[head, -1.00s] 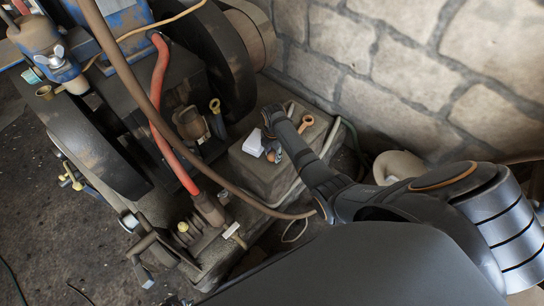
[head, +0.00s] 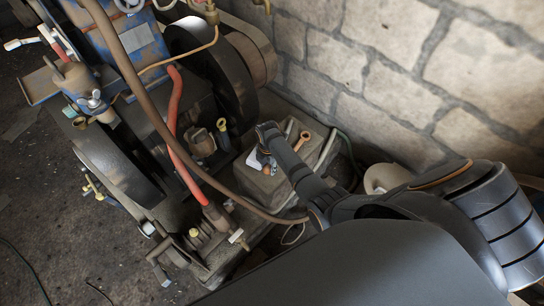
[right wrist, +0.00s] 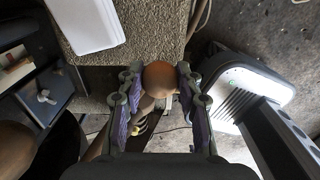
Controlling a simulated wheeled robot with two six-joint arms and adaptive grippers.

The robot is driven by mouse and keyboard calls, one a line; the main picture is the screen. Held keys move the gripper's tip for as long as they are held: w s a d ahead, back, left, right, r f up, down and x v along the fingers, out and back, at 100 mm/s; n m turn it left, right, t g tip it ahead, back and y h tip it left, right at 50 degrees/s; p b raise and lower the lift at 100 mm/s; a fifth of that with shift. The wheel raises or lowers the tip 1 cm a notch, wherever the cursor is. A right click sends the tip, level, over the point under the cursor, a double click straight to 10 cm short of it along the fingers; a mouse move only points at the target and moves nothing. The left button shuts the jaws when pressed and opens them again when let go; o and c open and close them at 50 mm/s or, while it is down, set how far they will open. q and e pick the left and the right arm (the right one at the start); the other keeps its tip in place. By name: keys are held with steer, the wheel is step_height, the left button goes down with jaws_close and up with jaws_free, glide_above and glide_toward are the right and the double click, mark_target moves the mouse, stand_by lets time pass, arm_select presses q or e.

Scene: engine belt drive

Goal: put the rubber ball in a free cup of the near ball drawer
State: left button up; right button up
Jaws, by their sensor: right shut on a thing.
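The rubber ball looks like a tan-brown sphere (right wrist: 160,76) in the right wrist view. It sits between the fingertips of my right gripper (right wrist: 160,88), which is shut on it. In the head view my right gripper (head: 263,155) is above the grey block-like stand beside the engine; the ball cannot be clearly made out there. No ball drawer or cup can be clearly identified. My left gripper is not in view.
A white box-like item (right wrist: 85,22) lies on the rough grey stand (right wrist: 150,30); it also shows partly covered in the head view. An orange-brown ring-ended piece (head: 303,137) lies nearby. The engine with red hose (head: 175,140) stands left; a stone wall (head: 400,60) stands behind.

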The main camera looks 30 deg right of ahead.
arm_select(q)
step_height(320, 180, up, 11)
steer(key=p, duration=0.8)
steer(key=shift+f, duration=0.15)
arm_select(e)
steer(key=s+a+r, duration=0.4)
steer(key=s+a, duration=0.1)
steer(key=a, duration=0.2)
steer(key=shift+s+a+r, duration=0.2)
steer(key=shift+s+r, duration=0.1)
steer(key=shift+r, duration=0.05)
